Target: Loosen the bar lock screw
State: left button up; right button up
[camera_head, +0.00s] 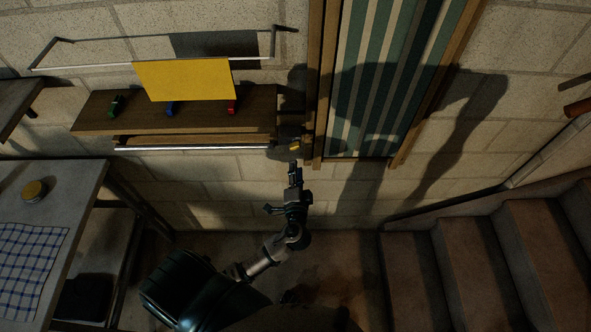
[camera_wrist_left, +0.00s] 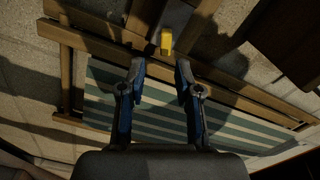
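The bar lock screw shows as a small yellow piece (camera_head: 294,147) at the right end of the metal bar (camera_head: 190,147) under the wooden shelf. In the left wrist view the yellow piece (camera_wrist_left: 166,43) lies just beyond the fingertips, slightly right of the middle of the gap. My left gripper (camera_head: 294,168) is just below it in the head view. In the wrist view the two blue-sided fingers of the left gripper (camera_wrist_left: 160,66) are apart, with nothing held between them. My right gripper is not in view.
A striped deck chair (camera_head: 375,80) leans on the wall to the right. Stairs (camera_head: 485,255) are at lower right, a table (camera_head: 75,200) at left.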

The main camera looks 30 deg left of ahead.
aim_at(295, 149)
pick_arm(q)
jog(key=x, duration=0.8)
jog(key=shift+r, duration=0.35)
grip_shut()
